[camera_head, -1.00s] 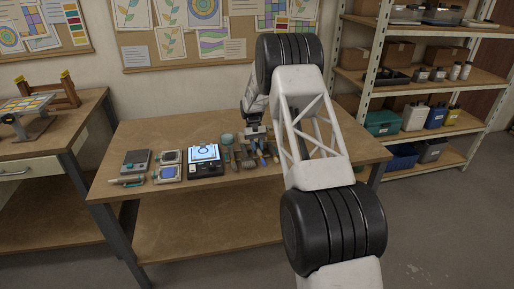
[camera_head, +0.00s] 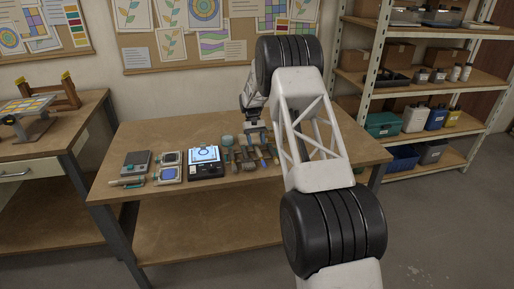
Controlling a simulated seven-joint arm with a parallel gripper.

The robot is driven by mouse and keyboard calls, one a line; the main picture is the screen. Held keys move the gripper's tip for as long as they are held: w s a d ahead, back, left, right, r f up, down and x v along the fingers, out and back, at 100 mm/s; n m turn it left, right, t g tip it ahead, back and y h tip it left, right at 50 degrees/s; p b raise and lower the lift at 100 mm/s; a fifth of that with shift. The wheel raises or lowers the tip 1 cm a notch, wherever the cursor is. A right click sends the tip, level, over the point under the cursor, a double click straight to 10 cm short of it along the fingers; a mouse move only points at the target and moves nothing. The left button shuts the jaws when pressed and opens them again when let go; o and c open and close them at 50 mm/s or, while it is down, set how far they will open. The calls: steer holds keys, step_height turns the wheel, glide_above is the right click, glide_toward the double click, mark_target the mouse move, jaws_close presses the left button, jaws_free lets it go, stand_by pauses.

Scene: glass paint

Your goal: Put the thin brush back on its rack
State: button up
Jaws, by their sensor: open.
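Several slim tools (camera_head: 250,161) lie close together right of the middle of the worktable (camera_head: 215,184). They are too small here to tell which one is the thin brush, and I cannot make out its rack clearly. My gripper (camera_head: 257,139) is over the back part of this group, pointing down. It is open, with nothing clearly seen between its fingers. My arm covers the right part of the table, so anything behind it is hidden.
A lit tablet-like panel (camera_head: 204,154) sits left of the tools, with a small greenish cup (camera_head: 227,141) near it. Farther left are framed pieces (camera_head: 169,174) and a grey box (camera_head: 136,161).

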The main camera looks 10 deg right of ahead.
steer(key=shift+v, duration=2.15)
steer(key=shift+s+r, duration=0.15)
steer(key=shift+r, duration=0.35)
steer(key=s+a+r+t, duration=0.1)
steer(key=s+r+t, duration=0.1)
steer(key=s+r, duration=1.2)
steer(key=s+a+r+t, duration=0.1)
steer(key=s+r+t, duration=0.2)
steer(key=s+r, duration=1.15)
steer(key=s+a+t, duration=0.1)
steer(key=s+t, duration=0.1)
steer(key=s, duration=2)
steer(key=s+f+t, duration=0.1)
steer(key=s+f, duration=0.2)
steer(key=s, duration=0.6)
steer(key=s+f+t, duration=0.1)
steer(key=s+f, duration=0.1)
steer(key=s, duration=0.7)
steer(key=shift+a+f+m, duration=0.35)
steer(key=shift+a+m, duration=0.05)
